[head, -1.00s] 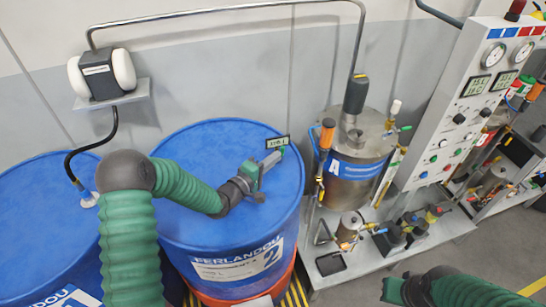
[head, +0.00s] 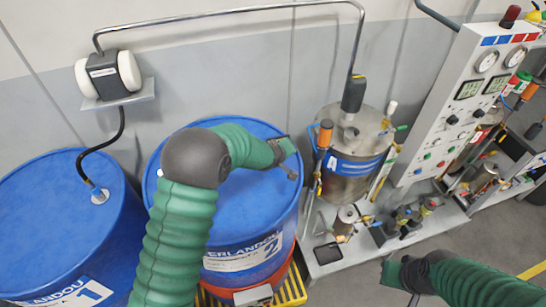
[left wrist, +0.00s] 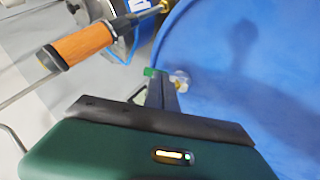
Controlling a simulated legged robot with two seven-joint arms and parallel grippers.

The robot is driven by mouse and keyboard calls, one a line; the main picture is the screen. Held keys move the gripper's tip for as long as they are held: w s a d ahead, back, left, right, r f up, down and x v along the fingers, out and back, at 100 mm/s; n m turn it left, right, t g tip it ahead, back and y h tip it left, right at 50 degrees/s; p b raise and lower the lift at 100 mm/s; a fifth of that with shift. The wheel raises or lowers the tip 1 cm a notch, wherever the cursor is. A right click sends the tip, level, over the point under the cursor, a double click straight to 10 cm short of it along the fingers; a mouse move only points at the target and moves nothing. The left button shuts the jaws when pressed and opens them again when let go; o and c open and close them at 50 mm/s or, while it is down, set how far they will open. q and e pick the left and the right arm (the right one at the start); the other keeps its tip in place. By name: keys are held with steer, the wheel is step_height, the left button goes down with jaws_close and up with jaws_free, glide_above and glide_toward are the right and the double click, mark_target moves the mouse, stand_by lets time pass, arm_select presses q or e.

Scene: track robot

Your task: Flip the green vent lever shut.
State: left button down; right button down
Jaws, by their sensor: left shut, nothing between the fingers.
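A small green piece (left wrist: 151,72), which looks like the vent lever, shows in the left wrist view at the edge of the blue drum, beside a pale fitting (left wrist: 180,78). My left gripper (left wrist: 160,82) is shut and empty. Its tips are at or right by the green piece; I cannot tell whether they touch. In the head view my left gripper (head: 288,150) is over the right rim of blue drum 2 (head: 262,190) and hides the lever there. The lever's position cannot be made out. My right gripper (head: 396,272) is low at the right, away from the drum; its jaws are unclear.
A steel tank (head: 352,165) marked A stands right of drum 2, with an orange-handled tool (head: 325,138) close to the drum's rim. That orange handle (left wrist: 80,45) shows in the left wrist view. A control panel (head: 465,100) is farther right. Another blue drum (head: 60,225) stands left.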

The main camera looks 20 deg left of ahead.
arm_select(q)
steer(key=shift+w+d+f+m+g+y+p, duration=0.1)
steer(key=shift+w+d+m+g+y+p, duration=0.15)
steer(key=shift+d+g+y, duration=0.2)
steer(key=shift+w+d+f+m+g+y+p, duration=0.15)
steer(key=shift+d+m+g+y, duration=0.15)
steer(key=shift+d+y, duration=0.2)
steer(key=shift+d+g+y, duration=0.2)
steer(key=shift+g+y, duration=0.15)
steer(key=shift+a, duration=0.1)
steer(key=shift+a+r, duration=0.1)
steer(key=shift+a, duration=0.15)
steer(key=shift+a+r+p, duration=0.2)
steer(key=shift+r+p, duration=0.25)
steer(key=shift+r, duration=0.1)
steer(key=shift+d, duration=0.1)
arm_select(e)
steer(key=shift+d+r, duration=0.2)
steer(key=shift+r, duration=0.75)
arm_select(q)
steer(key=shift+d+r, duration=0.1)
steer(key=shift+d, duration=0.1)
arm_select(e)
steer(key=shift+d, duration=0.2)
